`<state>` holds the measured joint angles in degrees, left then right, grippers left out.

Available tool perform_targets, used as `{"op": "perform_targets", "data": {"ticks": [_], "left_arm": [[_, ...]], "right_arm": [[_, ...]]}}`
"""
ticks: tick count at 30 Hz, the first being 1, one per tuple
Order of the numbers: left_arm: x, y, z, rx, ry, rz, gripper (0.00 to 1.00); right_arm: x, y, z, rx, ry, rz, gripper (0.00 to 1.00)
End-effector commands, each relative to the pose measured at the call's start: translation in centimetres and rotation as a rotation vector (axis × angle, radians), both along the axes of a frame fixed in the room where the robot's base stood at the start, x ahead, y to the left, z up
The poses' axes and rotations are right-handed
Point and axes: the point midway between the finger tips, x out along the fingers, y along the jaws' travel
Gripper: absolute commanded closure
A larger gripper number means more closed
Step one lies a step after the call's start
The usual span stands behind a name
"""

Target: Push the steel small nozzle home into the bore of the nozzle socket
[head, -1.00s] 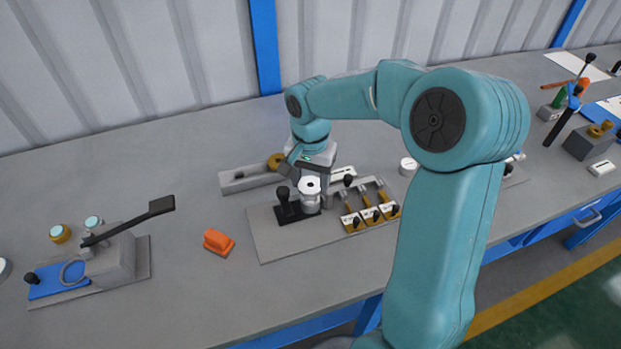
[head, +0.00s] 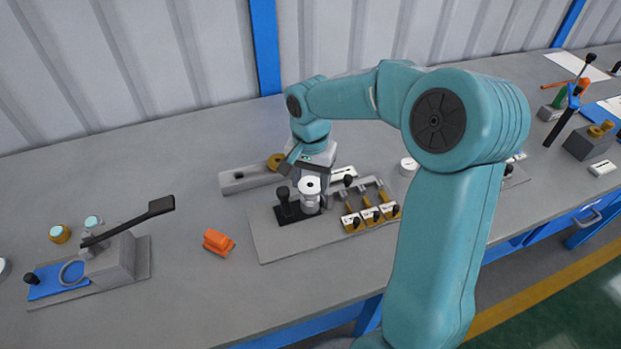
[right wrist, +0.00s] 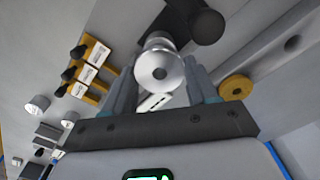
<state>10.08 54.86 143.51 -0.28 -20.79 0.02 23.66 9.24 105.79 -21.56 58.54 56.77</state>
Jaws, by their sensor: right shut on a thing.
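My right gripper (head: 309,173) reaches down over the fixture board. In the right wrist view its two fingers (right wrist: 160,76) stand on either side of a steel small nozzle (right wrist: 160,68), shut on it. In the head view the nozzle (head: 310,184) shows as a bright round top in front of the gripper. Below it is a grey cylindrical part, likely the nozzle socket (head: 312,203), beside a black knobbed holder (head: 284,196). The bore is hidden, so I cannot tell how deep the nozzle sits. My left gripper is out of view.
Yellow-and-white labelled holders (head: 371,216) stand close on the right of the socket. A grey block (head: 238,181) lies behind left. An orange piece (head: 217,241) and a lever press (head: 112,258) are at left. Bare bench lies between them.

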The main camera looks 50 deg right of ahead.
Motion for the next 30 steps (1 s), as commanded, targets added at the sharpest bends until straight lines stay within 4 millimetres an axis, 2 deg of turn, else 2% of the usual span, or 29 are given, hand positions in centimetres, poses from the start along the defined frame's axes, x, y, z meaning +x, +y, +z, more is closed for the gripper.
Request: {"op": "perform_targets", "data": {"ticks": [19, 20, 21, 22, 30], "left_arm": [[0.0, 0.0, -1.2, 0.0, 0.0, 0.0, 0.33], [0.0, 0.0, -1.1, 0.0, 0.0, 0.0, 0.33], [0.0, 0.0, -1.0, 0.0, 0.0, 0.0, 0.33], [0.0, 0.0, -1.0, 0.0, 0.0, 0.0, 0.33], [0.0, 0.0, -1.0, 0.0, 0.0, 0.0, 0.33]], "right_arm": [[0.0, 0.0, -1.4, 0.0, 0.0, 0.0, 0.83], [0.0, 0.0, -1.2, -0.001, 0.0, 0.0, 0.33], [0.0, 0.0, -1.2, 0.0, 0.0, 0.0, 0.2], [0.0, 0.0, -1.2, 0.0, 0.0, 0.0, 0.13], [0.0, 0.0, -1.2, 0.0, 0.001, 0.0, 0.13]]}}
